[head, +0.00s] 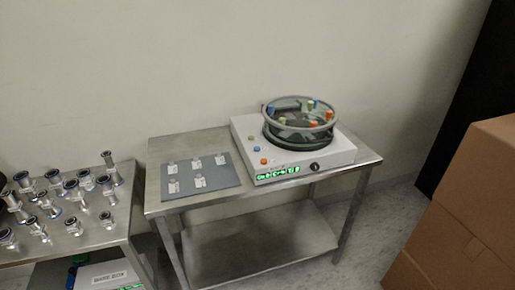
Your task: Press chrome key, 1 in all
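A white machine (333,156) stands on the right part of a steel table (150,205). A round grey bowl (300,130) with coloured pieces around its rim sits on it. I cannot make out which key is chrome. Neither of my grippers is in view.
A grey mat (228,182) with several small white-labelled pieces lies left of the machine. Another steel table (112,238) at left holds many chrome fittings (56,177). A white box (105,275) is below it. Cardboard boxes (475,190) stand at right.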

